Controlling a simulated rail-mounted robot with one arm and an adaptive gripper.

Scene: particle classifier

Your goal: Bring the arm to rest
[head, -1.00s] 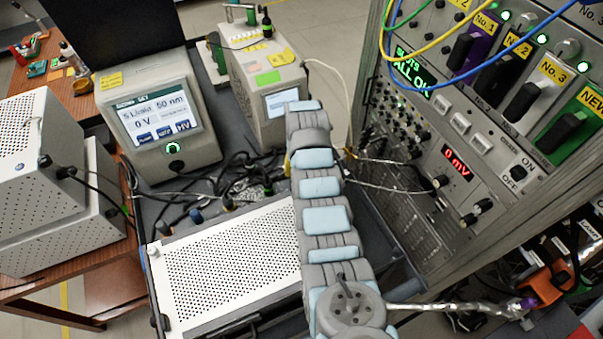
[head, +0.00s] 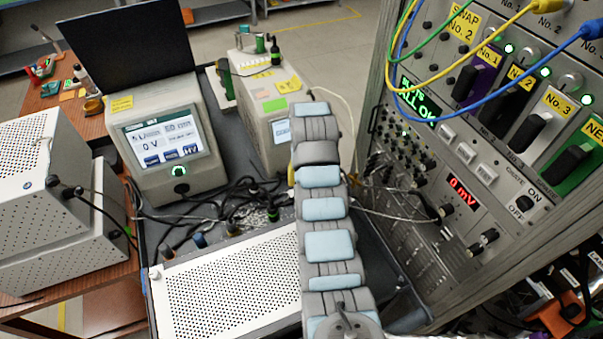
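My arm (head: 328,246), grey with light blue pads, runs from the bottom edge up the middle of the head view. Its upper visible part stands in front of the box with the small screen (head: 268,98). My gripper cannot be made out in this view, so I cannot see its fingers or whether it holds anything. The arm passes between the white perforated case (head: 232,281) on the left and the instrument rack (head: 440,215) on the right. Whether it touches either cannot be told.
A beige unit with a touchscreen reading 0 V (head: 165,143) stands at the back left. Loose black cables lie behind the perforated case. Yellow, green and blue cables hang on the rack, near its coloured numbered modules. White perforated boxes (head: 40,190) stand far left.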

